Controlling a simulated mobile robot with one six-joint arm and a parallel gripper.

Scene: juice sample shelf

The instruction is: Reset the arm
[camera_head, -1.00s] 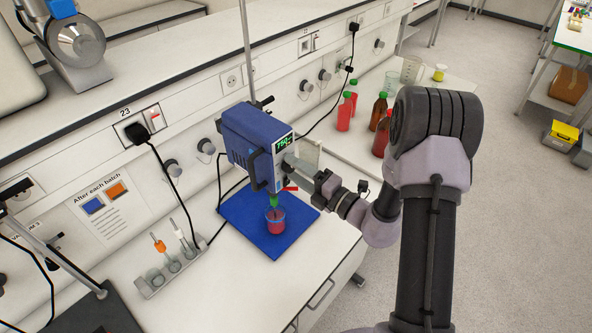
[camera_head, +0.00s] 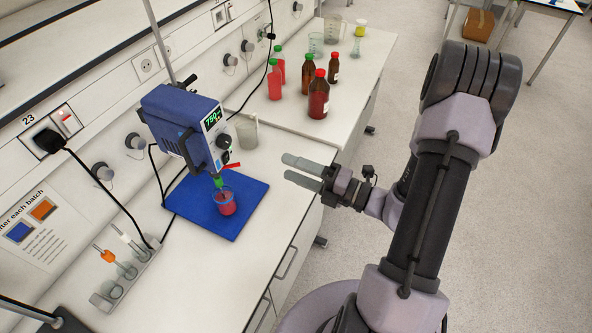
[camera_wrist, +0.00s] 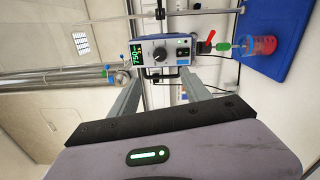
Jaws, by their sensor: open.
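My gripper (camera_head: 303,173) is open and empty in the head view, held in the air to the right of the blue overhead stirrer (camera_head: 185,125), near the bench's front edge. Its two fingers are parallel and apart. In the wrist view my gripper (camera_wrist: 165,100) points at the stirrer's front panel (camera_wrist: 163,53), which shows a green lit display and a dark knob. The stirrer's display appears to read 750. A beaker of red liquid (camera_head: 227,208) stands on the blue mat (camera_head: 251,188) under the stirrer, with a green piece above it.
Several red and brown bottles (camera_head: 318,98) stand on the back bench, with clear jugs (camera_head: 333,28) behind. A glass beaker (camera_head: 246,132) stands right of the stirrer. A rack (camera_head: 126,277) with stirring tools stands at the lower left. Open floor (camera_head: 390,110) lies right of the bench.

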